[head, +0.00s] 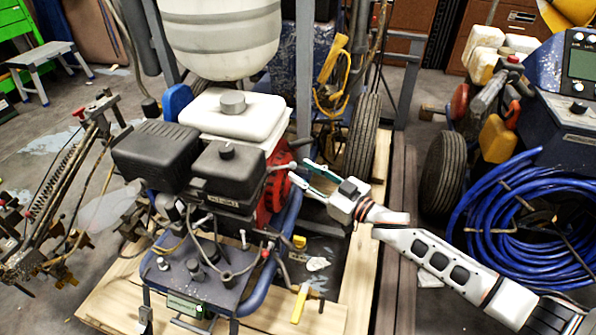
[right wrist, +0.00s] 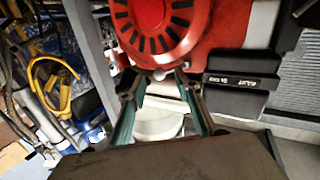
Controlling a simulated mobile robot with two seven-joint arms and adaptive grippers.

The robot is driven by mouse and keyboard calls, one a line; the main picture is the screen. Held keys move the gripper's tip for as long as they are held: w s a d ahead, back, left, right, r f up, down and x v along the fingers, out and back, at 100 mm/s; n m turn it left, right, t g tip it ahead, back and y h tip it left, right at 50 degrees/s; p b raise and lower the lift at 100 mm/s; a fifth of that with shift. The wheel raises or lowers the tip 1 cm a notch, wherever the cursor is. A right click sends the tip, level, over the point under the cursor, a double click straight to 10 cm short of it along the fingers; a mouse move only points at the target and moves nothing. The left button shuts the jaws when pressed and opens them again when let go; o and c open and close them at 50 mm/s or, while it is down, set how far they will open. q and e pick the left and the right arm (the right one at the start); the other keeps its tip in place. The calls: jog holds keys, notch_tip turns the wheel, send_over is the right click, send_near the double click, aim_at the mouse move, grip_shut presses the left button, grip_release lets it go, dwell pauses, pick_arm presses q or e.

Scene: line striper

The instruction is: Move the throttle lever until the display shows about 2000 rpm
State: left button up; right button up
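The engine (head: 215,160), with black housings and a white tank, stands on the striper frame. Its red side cover (head: 277,180) also shows in the right wrist view (right wrist: 225,20). A small lever-like part (head: 282,167) sticks out by this cover; I cannot tell whether it is the throttle lever. A small greenish display (head: 185,306) is on the front of the control panel; its reading is too small to make out. My right gripper (head: 299,171) is open beside the red cover, its fingers (right wrist: 157,80) apart with a pale bar showing between them. My left gripper is not in view.
A large tire (head: 361,137) and a grey post (head: 304,75) stand behind my right gripper. A blue hose coil (head: 525,225) and a blue console (head: 560,85) with a screen are at the right. The machine rests on a wooden pallet (head: 365,255).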

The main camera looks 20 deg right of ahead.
aim_at(282, 167)
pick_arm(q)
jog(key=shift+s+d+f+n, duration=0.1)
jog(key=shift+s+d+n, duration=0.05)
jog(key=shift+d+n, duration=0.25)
pick_arm(e)
jog(key=shift+x, duration=1.1)
